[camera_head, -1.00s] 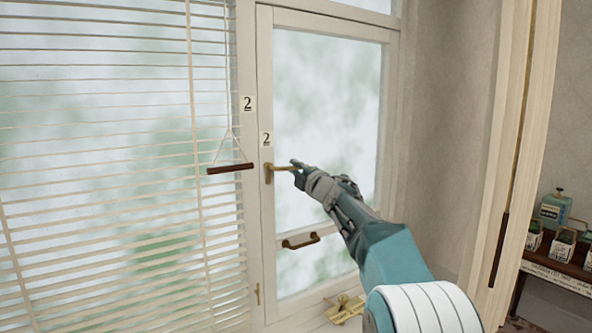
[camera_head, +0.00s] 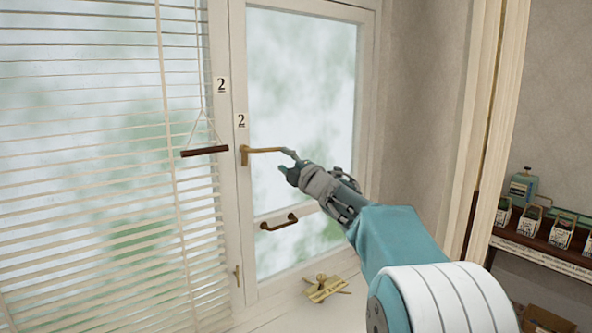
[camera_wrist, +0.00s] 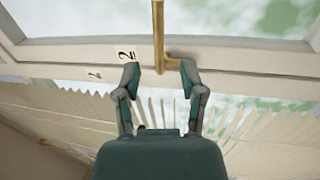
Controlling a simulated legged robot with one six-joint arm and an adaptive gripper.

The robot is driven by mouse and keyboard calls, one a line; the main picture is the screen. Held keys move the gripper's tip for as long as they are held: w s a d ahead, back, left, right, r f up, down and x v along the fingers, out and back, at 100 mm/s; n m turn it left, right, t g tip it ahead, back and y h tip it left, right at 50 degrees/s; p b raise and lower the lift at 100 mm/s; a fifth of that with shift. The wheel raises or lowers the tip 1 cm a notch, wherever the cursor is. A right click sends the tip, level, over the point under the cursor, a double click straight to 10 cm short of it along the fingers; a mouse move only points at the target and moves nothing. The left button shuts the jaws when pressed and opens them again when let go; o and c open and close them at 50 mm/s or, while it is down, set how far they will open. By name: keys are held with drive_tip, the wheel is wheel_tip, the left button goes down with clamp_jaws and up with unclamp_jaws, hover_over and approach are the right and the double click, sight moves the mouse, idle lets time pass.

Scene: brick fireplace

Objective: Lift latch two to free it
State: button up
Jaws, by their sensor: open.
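A brass lever handle (camera_head: 262,150) sits on the window frame, just below a "2" label (camera_head: 241,121). It lies about level, with its free end pointing right. My gripper (camera_head: 288,162) is open at that free end, with its fingers spread. In the wrist view, the brass handle (camera_wrist: 158,28) runs between and beyond the two open fingers (camera_wrist: 160,74), and neither finger is closed on it. Whether a finger touches it is unclear. A "2" label (camera_wrist: 126,57) shows beside the left finger.
A slatted blind (camera_head: 80,180) with a brown pull bar (camera_head: 205,151) hangs at left. A brown pull handle (camera_head: 278,222) is lower on the sash. A brass piece (camera_head: 325,288) lies on the sill. A shelf (camera_head: 545,255) with small containers stands right.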

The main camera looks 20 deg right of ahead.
drive_tip(key=v, duration=0.5)
drive_tip(key=shift+a, duration=0.1)
drive_tip(key=s+a+f+m+g+h, duration=0.2)
drive_tip(key=s+f+m, duration=0.5)
drive_tip(key=s, duration=0.5)
drive_tip(key=s+a+f+m+g+h, duration=0.2)
drive_tip(key=s+a+f+m+g, duration=0.2)
drive_tip(key=s, duration=0.9)
drive_tip(key=s+a+f+m+g+h, duration=0.2)
drive_tip(key=s+f+m+g, duration=0.5)
drive_tip(key=s+f+m, duration=0.3)
drive_tip(key=s+f, duration=0.1)
drive_tip(key=s, duration=0.2)
drive_tip(key=shift+s+a+f+g, duration=0.25)
drive_tip(key=shift+a+f+g, duration=0.05)
drive_tip(key=shift+a+f, duration=0.1)
